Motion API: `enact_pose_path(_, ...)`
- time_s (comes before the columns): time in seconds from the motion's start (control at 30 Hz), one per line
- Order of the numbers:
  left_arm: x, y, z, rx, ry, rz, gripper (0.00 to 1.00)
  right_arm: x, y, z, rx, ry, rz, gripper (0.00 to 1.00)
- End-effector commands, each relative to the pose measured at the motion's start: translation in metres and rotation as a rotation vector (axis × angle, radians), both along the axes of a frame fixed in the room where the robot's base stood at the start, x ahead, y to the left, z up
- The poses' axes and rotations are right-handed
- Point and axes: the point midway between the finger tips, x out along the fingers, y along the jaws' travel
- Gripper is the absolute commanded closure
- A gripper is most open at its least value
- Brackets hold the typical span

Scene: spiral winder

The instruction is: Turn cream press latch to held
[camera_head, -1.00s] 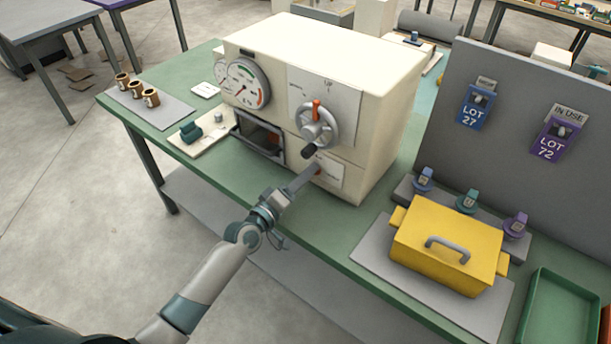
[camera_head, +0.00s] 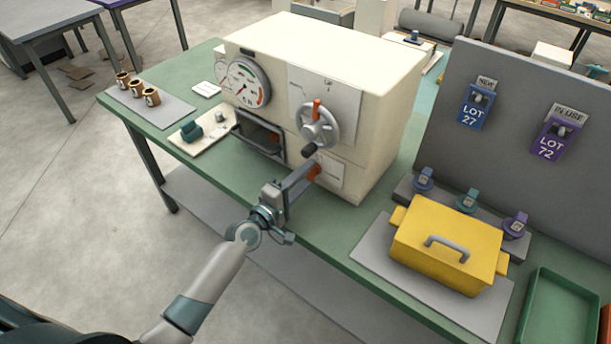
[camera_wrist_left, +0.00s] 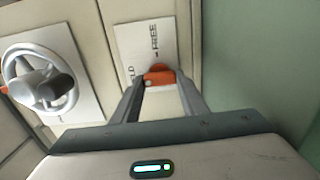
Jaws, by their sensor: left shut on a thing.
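The cream press (camera_head: 345,70) stands on the green bench. Its orange latch (camera_wrist_left: 157,77) sits on a white label plate (camera_wrist_left: 148,45), where FREE can be read and another word is partly hidden. My left gripper (camera_head: 309,169) reaches the lower front of the press. In the left wrist view its two fingers are around the latch, and it is shut on the latch. Part of the latch is hidden between the fingers. My right gripper is not in view.
The grey handwheel (camera_head: 318,125) with its dark knob is just above the left gripper. An open dark chamber (camera_head: 259,135) is to its left. A yellow lidded box (camera_head: 446,245) stands to the right. The bench front is clear between them.

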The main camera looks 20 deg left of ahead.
Motion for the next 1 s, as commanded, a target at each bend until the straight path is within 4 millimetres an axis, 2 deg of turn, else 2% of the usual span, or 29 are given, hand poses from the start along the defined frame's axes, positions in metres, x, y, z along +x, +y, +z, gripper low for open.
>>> enact_pose_path(0.17, 0.0, 0.0, 0.0, -0.003, 0.001, 0.0, 0.83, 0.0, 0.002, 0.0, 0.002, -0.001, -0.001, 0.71)
enact_pose_path(0.2, 0.0, 0.0, 0.0, -0.002, 0.002, 0.0, 0.56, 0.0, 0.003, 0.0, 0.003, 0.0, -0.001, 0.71)
enact_pose_path(0.27, 0.0, 0.0, 0.0, -0.003, 0.001, 0.0, 0.42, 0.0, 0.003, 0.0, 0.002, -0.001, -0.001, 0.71)
enact_pose_path(0.67, -0.002, 0.001, -0.001, 0.0, 0.0, 0.0, 0.42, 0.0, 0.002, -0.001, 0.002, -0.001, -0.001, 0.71)
enact_pose_path(0.87, -0.015, 0.005, -0.002, 0.0, 0.001, 0.0, 0.42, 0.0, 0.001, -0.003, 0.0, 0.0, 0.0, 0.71)
enact_pose_path(1.0, -0.033, 0.012, -0.003, 0.002, 0.002, 0.0, 0.42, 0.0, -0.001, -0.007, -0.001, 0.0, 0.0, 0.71)
